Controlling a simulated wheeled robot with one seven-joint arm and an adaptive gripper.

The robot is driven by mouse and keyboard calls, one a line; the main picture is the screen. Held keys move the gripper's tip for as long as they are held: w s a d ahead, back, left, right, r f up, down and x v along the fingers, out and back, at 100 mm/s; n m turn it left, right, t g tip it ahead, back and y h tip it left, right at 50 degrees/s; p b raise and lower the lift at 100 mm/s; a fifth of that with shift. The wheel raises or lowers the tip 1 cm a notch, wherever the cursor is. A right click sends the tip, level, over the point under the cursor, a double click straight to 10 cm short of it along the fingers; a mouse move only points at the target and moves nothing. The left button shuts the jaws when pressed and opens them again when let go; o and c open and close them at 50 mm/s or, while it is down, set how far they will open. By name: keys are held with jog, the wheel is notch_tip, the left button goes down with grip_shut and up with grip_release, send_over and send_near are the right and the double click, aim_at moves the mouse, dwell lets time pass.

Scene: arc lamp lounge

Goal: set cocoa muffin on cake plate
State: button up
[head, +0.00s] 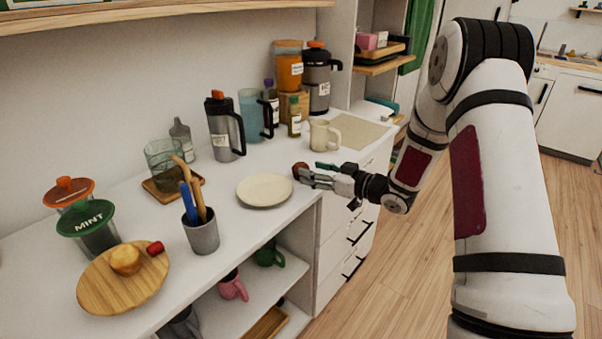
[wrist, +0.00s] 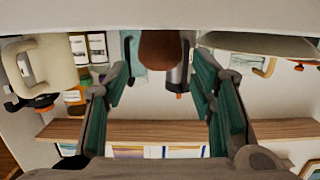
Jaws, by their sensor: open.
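The cocoa muffin (head: 299,170) is a small dark brown lump on the white counter, just right of the cream cake plate (head: 264,191). The plate is round and empty. My gripper (head: 305,177) reaches in from the right, low over the counter, with its fingertips at the muffin, which they partly cover. In the wrist view, which appears upside down, the brown muffin (wrist: 160,48) shows at the top centre, between and slightly beyond the open fingers (wrist: 160,75). I cannot tell whether the fingers touch it.
A cream pitcher (head: 324,134) stands behind my gripper, by a beige mat (head: 362,131). A grey utensil cup (head: 201,234) stands left of the plate. A wooden board (head: 105,290) holds a yellow muffin and a red item. Jugs and bottles line the back.

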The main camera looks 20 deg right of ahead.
jog(key=shift+f+b+x, duration=0.2)
jog(key=shift+b+x, duration=0.1)
jog(key=shift+x, duration=1.1)
jog(key=shift+f+b+x, duration=0.2)
jog(key=shift+b+x, duration=0.05)
jog(key=shift+x, duration=1.1)
jog(key=c, duration=1)
jog(key=shift+r, duration=0.1)
